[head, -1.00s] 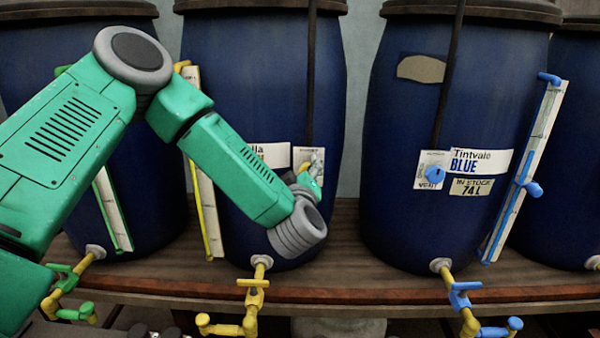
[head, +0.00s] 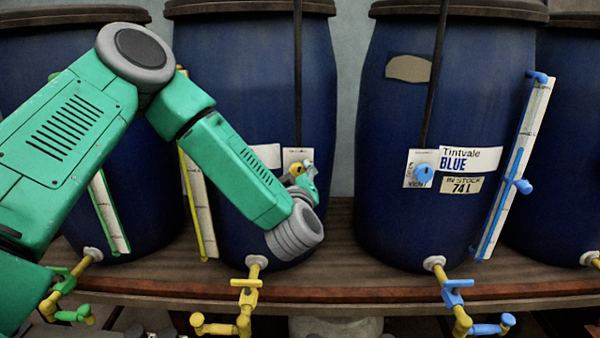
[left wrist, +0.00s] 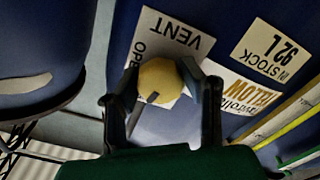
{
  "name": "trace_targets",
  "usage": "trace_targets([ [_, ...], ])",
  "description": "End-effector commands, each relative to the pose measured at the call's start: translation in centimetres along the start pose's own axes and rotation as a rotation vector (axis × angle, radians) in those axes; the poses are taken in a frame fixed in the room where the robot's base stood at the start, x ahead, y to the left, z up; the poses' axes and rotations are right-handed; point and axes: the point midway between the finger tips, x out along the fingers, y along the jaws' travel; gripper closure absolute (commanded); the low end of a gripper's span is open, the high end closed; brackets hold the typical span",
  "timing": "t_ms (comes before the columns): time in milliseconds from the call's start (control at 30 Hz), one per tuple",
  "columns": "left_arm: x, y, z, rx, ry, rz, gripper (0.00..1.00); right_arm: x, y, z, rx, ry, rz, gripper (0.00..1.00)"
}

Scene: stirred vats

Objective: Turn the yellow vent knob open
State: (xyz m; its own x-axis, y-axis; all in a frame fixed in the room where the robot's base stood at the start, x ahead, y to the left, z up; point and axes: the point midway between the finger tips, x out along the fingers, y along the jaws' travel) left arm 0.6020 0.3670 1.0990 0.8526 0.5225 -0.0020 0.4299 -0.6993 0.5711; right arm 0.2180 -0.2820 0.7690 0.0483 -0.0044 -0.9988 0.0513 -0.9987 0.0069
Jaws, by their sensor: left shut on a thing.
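The yellow vent knob (left wrist: 158,82) sits on a white plate (left wrist: 170,38) marked VENT and OPEN, on a blue vat. A dark pointer mark shows on the knob's face. In the left wrist view my left gripper (left wrist: 164,92) has a finger on each side of the knob and is shut on it. In the head view the left gripper (head: 303,178) is at the vat's front, and the yellow knob (head: 296,169) shows just above and beside it, partly hidden. My right gripper is not in view.
To the right stands a vat (head: 385,130) with a blue vent knob (head: 424,173) and a blue-fitted level gauge (head: 515,165). A yellow tap (head: 247,290) and a blue tap (head: 457,295) project below. A yellow-edged gauge (head: 197,190) is behind my left arm.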

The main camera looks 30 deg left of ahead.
Motion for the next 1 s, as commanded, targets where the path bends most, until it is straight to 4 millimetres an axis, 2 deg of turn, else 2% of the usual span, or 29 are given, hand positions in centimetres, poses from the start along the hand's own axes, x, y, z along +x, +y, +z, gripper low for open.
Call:
trace_targets([
  [500, 0.1, 0.6, -0.6, 0.427, 0.010, 0.004, 0.93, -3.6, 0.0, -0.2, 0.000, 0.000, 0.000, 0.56],
  [1000, 0.1, 0.7, -0.4, 0.901, 0.014, 0.005, 0.93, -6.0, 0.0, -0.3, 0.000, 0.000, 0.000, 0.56],
])
